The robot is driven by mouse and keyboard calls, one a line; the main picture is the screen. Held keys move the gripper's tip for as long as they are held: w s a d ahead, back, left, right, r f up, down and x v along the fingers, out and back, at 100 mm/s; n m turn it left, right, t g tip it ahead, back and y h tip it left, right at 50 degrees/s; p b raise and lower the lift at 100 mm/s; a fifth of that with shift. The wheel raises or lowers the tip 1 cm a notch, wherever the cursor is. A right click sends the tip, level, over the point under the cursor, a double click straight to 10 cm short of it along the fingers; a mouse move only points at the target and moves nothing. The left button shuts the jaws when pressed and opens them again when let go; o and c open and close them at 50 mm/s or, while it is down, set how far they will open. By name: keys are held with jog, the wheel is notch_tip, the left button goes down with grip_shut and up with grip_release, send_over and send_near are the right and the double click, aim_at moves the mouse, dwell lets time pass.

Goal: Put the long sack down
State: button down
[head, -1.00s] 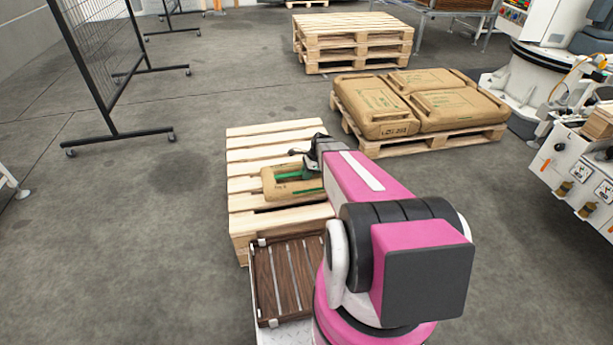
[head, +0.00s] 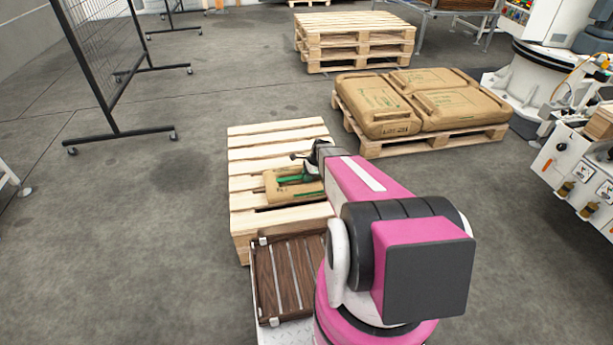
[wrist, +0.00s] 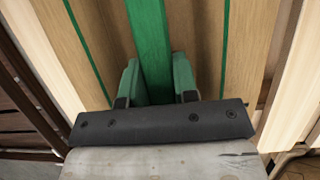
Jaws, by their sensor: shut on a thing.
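The long sack (head: 277,191) is tan with green marks and lies over the near part of the light wooden pallet stack (head: 246,165). In the wrist view the sack (wrist: 200,40) fills the middle, with a raised green strip (wrist: 151,45) along it. My gripper (wrist: 157,80) has its two green fingers on either side of that strip and is shut on it. In the head view my gripper (head: 298,178) is over the sack, and my arm hides the sack's right end. Whether the sack rests fully on the slats or hangs just above them is unclear.
A dark slatted wooden tray (head: 265,285) stands in front of the pallet stack. Another pallet (head: 395,146) with several tan sacks is behind to the right, and an empty pallet stack (head: 352,45) is farther back. A wire fence (head: 105,50) stands left. Bare floor lies between.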

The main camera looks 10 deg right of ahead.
jog(key=c, duration=0.9)
grip_release()
jog(key=shift+f, duration=0.1)
jog(key=v, duration=1.1)
jog(key=shift+d+r, duration=0.2)
jog(key=shift+r, duration=0.15)
jog(key=shift+s+a+r+n+h, duration=0.75)
jog(key=shift+s+a+r+n, duration=0.9)
jog(key=shift+s+n, duration=1.65)
jog(key=shift+s+a+r+n+h, duration=0.85)
jog(key=shift+s+r+n, duration=1.65)
jog(key=shift+s, duration=1.3)
jog(key=shift+s+a+r+n+h, duration=0.6)
jog(key=shift+s+a+r+n, duration=1.05)
jog(key=shift+s+n, duration=1.75)
